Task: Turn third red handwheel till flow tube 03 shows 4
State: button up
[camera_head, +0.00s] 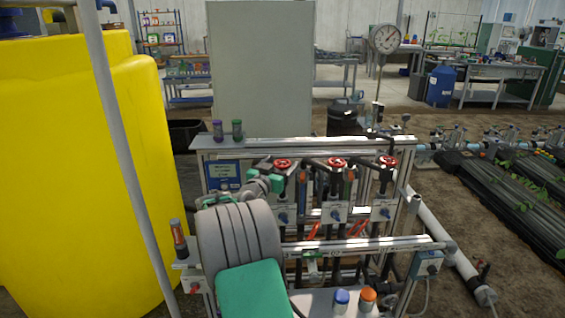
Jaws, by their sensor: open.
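Three red handwheels stand in a row on black valves along the skid's back frame. The third red handwheel (387,160) is rightmost; the middle one (336,162) and left one (282,163) stand to its left. My arm reaches up from the bottom of the view, and my gripper (275,183) is at its far end, beside and below the left handwheel, well left of the third. It is open; its fingertips are small and hard to make out. I cannot pick out flow tube 03 or its reading.
A front rail (370,243) crosses before the valves. Blue-capped (341,300) and orange-capped (368,299) bottles stand low in front. A purple-topped (217,130) and a green-topped bottle (237,129) stand on the top beam. A yellow tank (90,180) fills the left.

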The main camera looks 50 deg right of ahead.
jog(key=shift+w+d, duration=0.15)
jog(key=shift+d, duration=0.45)
jog(key=shift+c, duration=0.6)
jog(key=c, duration=1.3)
jog(key=shift+r, duration=0.1)
